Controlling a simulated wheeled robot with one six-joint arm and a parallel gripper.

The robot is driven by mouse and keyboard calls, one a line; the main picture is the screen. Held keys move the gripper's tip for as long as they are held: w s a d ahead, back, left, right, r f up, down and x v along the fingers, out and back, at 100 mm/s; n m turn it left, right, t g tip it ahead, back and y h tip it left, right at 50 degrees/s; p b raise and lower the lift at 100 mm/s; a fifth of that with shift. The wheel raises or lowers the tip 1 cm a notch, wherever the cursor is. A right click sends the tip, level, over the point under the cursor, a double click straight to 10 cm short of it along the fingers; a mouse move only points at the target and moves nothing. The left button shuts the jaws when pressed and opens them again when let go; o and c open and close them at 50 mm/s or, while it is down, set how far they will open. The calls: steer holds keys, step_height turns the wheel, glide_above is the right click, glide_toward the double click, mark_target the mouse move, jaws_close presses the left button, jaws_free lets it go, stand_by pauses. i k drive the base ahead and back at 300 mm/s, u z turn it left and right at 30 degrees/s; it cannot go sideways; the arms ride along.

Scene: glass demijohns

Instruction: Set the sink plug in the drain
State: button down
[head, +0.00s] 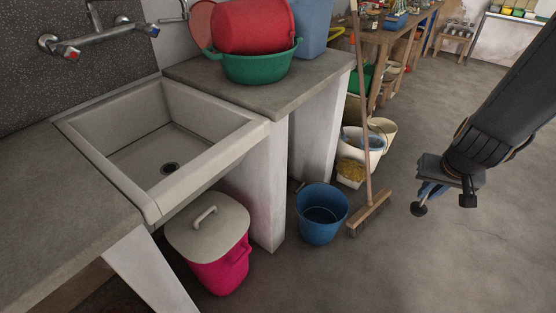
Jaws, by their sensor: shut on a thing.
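The sink (120,158) is a pale rectangular basin set into the grey counter at left. Its drain (170,168) is a small dark round hole in the basin floor, with nothing over it. My gripper (428,198) hangs over the open floor at right, well away from the sink. It is shut on a small dark round thing at its tip, which looks like the sink plug (418,209). The plug is small in this view and its exact shape and tilt are hard to tell.
A green basin (262,67) with a red tub (253,27) stands on the counter behind the sink. A pink lidded bin (219,268), a blue bucket (321,213) and a broom (367,130) stand between the sink and my gripper. The floor (430,265) at front right is clear.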

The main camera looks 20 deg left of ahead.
mark_target(162, 172)
steer(key=u, duration=1.7)
